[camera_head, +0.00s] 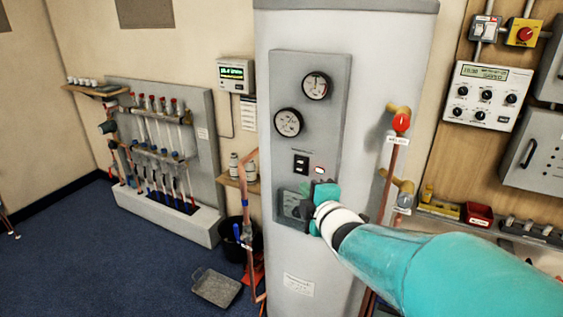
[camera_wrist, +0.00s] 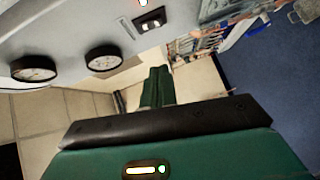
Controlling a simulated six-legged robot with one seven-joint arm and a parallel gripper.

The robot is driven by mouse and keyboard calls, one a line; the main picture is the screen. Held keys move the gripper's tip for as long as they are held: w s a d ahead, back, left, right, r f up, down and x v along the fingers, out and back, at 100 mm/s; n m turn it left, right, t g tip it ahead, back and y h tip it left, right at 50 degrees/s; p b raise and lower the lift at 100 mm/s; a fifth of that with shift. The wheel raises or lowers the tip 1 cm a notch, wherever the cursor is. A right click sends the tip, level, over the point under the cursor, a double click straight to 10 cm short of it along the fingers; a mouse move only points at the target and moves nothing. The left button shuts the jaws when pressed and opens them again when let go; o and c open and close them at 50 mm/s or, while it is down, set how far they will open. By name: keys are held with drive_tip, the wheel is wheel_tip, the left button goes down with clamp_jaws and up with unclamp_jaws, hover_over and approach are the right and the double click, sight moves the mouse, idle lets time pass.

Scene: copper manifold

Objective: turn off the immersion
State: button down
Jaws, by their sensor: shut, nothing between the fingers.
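A black rocker switch (camera_head: 301,164) is set in the grey panel (camera_head: 316,100) on the tall white cylinder (camera_head: 385,60). A small lit indicator (camera_head: 320,170) is to its right. My gripper (camera_head: 312,198) is just below them in front of the panel's lower part, partly hiding a dial-like plate (camera_head: 291,204). I cannot tell whether it touches the panel. In the wrist view the switch (camera_wrist: 150,22) and glowing indicator (camera_wrist: 143,3) are at the top, beyond the green fingers of my gripper (camera_wrist: 157,84). The fingers are shut and empty, apart from the switch.
Two round gauges (camera_head: 316,86) (camera_head: 288,122) are above the switch. Copper pipes with a red-handled valve (camera_head: 401,122) are right of the cylinder. A control box (camera_head: 486,96) is on the wooden board. A pipe manifold (camera_head: 160,145) and open blue floor (camera_head: 80,260) are at left.

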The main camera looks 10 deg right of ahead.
approach(300, 168)
drive_tip(key=w+a, duration=0.4)
drive_tip(key=shift+w+d+f, duration=0.25)
drive_tip(key=shift+w+d, duration=0.25)
drive_tip(key=shift+w, duration=0.05)
drive_tip(key=shift+w+d+f, duration=0.25)
drive_tip(key=shift+w+d, duration=0.25)
drive_tip(key=shift+w, duration=0.1)
drive_tip(key=shift+f, duration=0.1)
drive_tip(key=shift+w+d+f+n+t, duration=0.25)
drive_tip(key=shift+n+t, duration=0.15)
drive_tip(key=shift+t, duration=0.1)
drive_tip(key=shift+d+r, duration=0.1)
drive_tip(key=shift+r, duration=0.05)
